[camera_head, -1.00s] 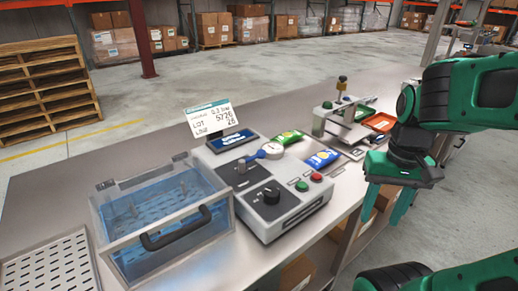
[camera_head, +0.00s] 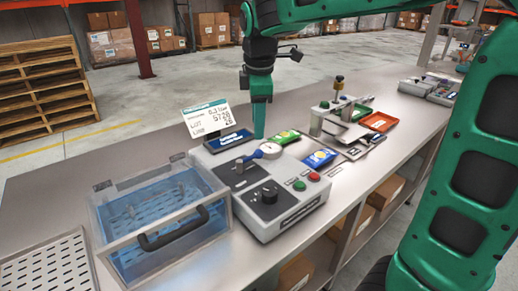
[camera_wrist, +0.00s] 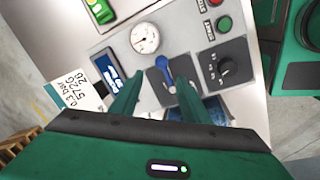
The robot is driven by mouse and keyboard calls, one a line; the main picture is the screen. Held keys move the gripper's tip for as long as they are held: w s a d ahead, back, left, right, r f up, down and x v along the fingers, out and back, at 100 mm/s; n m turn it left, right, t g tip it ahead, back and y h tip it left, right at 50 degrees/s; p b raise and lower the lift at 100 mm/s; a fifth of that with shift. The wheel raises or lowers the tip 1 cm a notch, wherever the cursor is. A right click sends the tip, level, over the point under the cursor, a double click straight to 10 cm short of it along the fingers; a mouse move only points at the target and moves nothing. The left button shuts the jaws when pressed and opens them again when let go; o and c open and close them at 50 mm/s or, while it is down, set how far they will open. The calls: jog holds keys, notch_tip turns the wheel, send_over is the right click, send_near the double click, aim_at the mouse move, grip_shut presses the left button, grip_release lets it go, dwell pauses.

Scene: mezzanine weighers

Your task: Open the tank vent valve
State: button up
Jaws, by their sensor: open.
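A blue valve lever (camera_head: 256,155) sits on a dark plate on the light grey control unit (camera_head: 282,222), beside the round white gauge (camera_head: 271,151). It also shows in the wrist view (camera_wrist: 162,64), just past my fingertips. My gripper (camera_head: 259,134) points down above the rear part of the unit, close to the lever and gauge. In the wrist view my gripper (camera_wrist: 157,84) is open, with its two green fingers apart and nothing held. The fingers partly cover the dark plate there, and I cannot tell the exact height gap.
A clear tank (camera_head: 165,238) with a black handle stands left of the unit. A black knob (camera_head: 267,195) and red button (camera_head: 314,177) are on the unit's front. A tilted display card (camera_head: 206,118) stands behind.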

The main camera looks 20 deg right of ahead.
aim_at(258, 150)
jog(key=f, duration=0.3)
jog(key=w+f, duration=0.1)
jog(key=f, duration=0.6)
jog(key=shift+w+d, duration=0.4)
